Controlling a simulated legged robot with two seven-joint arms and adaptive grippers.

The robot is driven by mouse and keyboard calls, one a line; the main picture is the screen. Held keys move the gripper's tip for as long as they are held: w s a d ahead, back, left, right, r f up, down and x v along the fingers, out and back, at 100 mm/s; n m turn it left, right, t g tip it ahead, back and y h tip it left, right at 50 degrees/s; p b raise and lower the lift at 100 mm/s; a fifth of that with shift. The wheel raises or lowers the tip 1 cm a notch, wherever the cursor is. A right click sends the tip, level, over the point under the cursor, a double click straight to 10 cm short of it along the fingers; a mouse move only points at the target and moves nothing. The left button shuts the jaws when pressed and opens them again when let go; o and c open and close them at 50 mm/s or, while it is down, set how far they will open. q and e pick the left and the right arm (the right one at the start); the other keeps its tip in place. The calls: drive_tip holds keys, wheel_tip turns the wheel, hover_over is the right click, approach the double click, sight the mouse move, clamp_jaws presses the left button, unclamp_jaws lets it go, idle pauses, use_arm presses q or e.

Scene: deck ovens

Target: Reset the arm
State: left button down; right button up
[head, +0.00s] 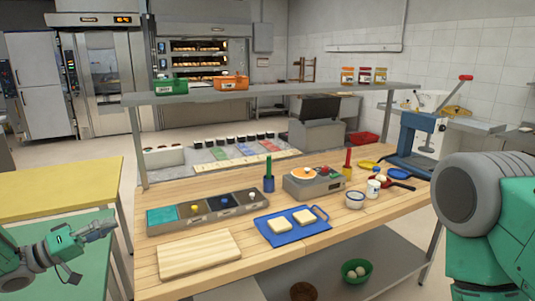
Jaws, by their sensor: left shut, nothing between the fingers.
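My left gripper (98,228) is at the lower left, shut and empty, in front of the wooden table's left side. It hangs over a green surface and is apart from everything on the table. My right arm shows only as a large green and grey link at the right edge; its gripper is outside the picture.
The wooden table (225,269) holds a cutting board (200,255), a blue tray (291,239) with two bread slices, a topping bin row (207,211) and a scale-like device (313,187). A yellow table (60,190) stands at left. A shelf (270,91) spans above.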

use_arm(q)
drive_tip(key=s+d+f+n+y+b, duration=0.1)
drive_tip(key=d+f+y, duration=0.1)
drive_tip(key=f, duration=0.4)
drive_tip(key=s+d+f+n+y+b, duration=0.1)
drive_tip(key=d+f+y+b, duration=0.1)
drive_tip(key=f, duration=0.4)
drive_tip(key=s+d+f+y+b, duration=0.1)
drive_tip(key=d+f+y+b, duration=0.1)
drive_tip(key=f, duration=0.4)
drive_tip(key=shift+s+d+f+n+t+y, duration=0.1)
drive_tip(key=shift+d+f+n+t+y, duration=0.25)
drive_tip(key=shift+y, duration=0.35)
drive_tip(key=s+d+f+m+g+y+b, duration=0.1)
drive_tip(key=s+d+f+g+y+b, duration=0.25)
drive_tip(key=s+f, duration=0.65)
drive_tip(key=s+d+f+m+g+y+b, duration=0.1)
drive_tip(key=s+d+f+g+y+b, duration=0.2)
drive_tip(key=s+f, duration=0.75)
drive_tip(key=s+a+m+g, duration=0.1)
drive_tip(key=s+g, duration=0.2)
drive_tip(key=s, duration=0.5)
drive_tip(key=s+a+m+g+y+b, duration=0.1)
drive_tip(key=s+g, duration=0.2)
drive_tip(key=s, duration=0.6)
use_arm(e)
wheel_tip(320, 180, down, 13)
drive_tip(key=shift+d+f, duration=0.15)
drive_tip(key=shift+d, duration=0.25)
